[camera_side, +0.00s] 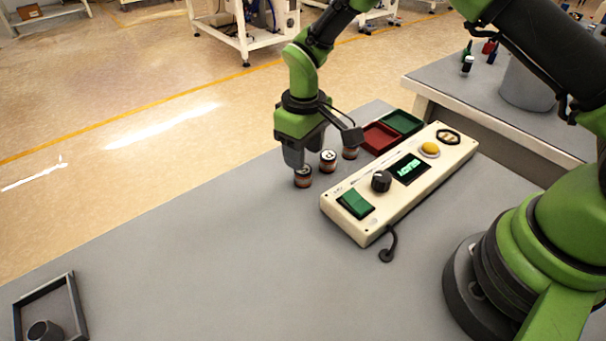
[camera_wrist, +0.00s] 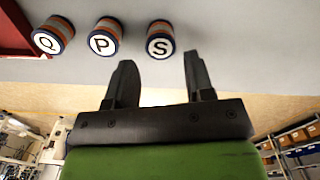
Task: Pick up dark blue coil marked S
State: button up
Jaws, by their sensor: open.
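The coil marked S (camera_wrist: 160,41) has dark blue rims, a coppery band and a white face with a black S. It is the rightmost of three coils in the wrist view, and the nearest-left one in the side view (camera_side: 303,179). My gripper (camera_wrist: 158,62) is open and empty, with the S coil just beyond the gap between its fingertips. In the side view my gripper (camera_side: 298,164) points down right over this coil and partly hides it. Whether the fingers reach beside it, I cannot tell.
Coils P (camera_wrist: 104,38) and Q (camera_wrist: 54,36) stand in a row beside S. A red tray (camera_side: 380,138) and a green tray (camera_side: 403,122) lie behind. A cream control box (camera_side: 400,185) stands to the right.

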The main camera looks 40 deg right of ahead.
aim_at(303, 176)
notch_tip(303, 176, down, 5)
jog(key=shift+w+f, duration=0.15)
jog(key=shift+f, duration=0.05)
jog(key=c, duration=0.7)
